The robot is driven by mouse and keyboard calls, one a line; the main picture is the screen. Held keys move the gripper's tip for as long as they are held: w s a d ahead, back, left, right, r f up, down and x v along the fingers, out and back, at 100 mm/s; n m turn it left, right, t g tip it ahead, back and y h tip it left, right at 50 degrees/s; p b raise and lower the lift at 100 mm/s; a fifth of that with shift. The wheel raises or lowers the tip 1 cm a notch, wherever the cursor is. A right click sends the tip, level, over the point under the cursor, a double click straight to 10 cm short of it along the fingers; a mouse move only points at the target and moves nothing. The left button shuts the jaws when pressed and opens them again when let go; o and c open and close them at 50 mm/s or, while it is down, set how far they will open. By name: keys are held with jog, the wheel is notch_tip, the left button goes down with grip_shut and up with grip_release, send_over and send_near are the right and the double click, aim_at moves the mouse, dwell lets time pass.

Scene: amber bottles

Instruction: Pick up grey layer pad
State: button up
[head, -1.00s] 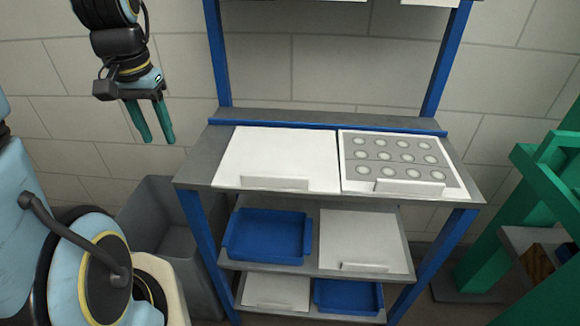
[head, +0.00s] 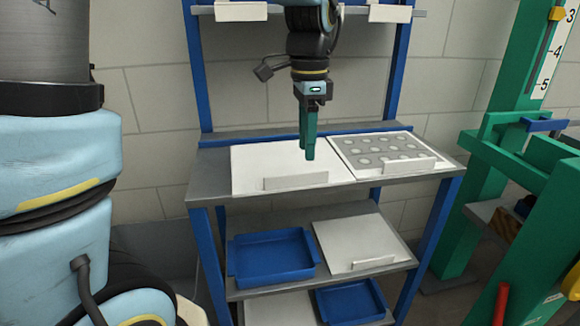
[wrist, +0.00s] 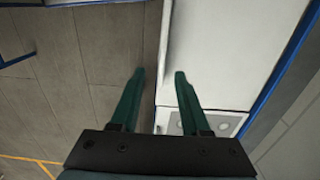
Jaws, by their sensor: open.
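The grey layer pad (head: 352,147), a flat sheet with rows of pale round spots, lies on the right half of the top shelf, with a white border and a white front plate. Part of it also shows in the wrist view (wrist: 224,124), low and right of the fingers. My gripper (head: 309,155) points down over the plain white panel (head: 250,167) left of the pad. In the wrist view my gripper (wrist: 158,78) has its two green fingers apart with nothing held. The gap to the panel below is hard to judge.
The blue-framed rack has lower shelves with a blue tray (head: 272,258), a white panel (head: 355,238) and another blue tray (head: 350,302). White plates hang from an upper rail. A green frame (head: 490,150) stands close on the right.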

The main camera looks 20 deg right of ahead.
aim_at(305, 173)
jog(key=f, duration=0.3)
jog(key=f+p, duration=0.1)
jog(key=f, duration=0.3)
jog(key=shift+w+f, duration=0.2)
jog(key=shift+f, duration=0.05)
grip_shut()
dwell(0.5)
